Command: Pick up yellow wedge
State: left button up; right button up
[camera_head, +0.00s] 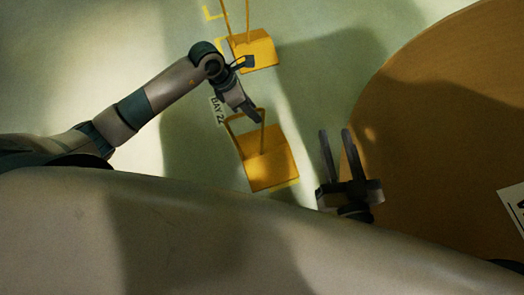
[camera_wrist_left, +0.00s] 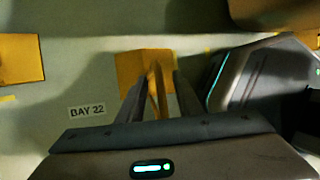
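A yellow wedge (camera_head: 272,168) with a thin upright loop handle stands on the pale floor in the head view. It also shows in the left wrist view (camera_wrist_left: 142,68). My left gripper (camera_head: 255,118) is at the top of this wedge's handle. In the left wrist view my left gripper's fingers (camera_wrist_left: 158,88) are apart, with the yellow handle showing between them; I cannot tell whether they touch it. A second yellow wedge (camera_head: 257,48) with a handle stands farther up in the head view. My right gripper (camera_head: 336,133) is open and empty, right of the nearer wedge.
A large brown roll (camera_head: 450,120) fills the right side of the head view, close to my right gripper. A "BAY 22" label (camera_wrist_left: 86,111) is on the floor beside the nearer wedge. Yellow floor marks (camera_head: 211,14) lie near the far wedge.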

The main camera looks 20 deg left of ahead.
pick_arm(q)
jog(key=shift+d+f, duration=0.2)
jog(key=shift+f, duration=0.2)
grip_shut()
dwell(1.4)
jog(key=shift+w+r, duration=0.1)
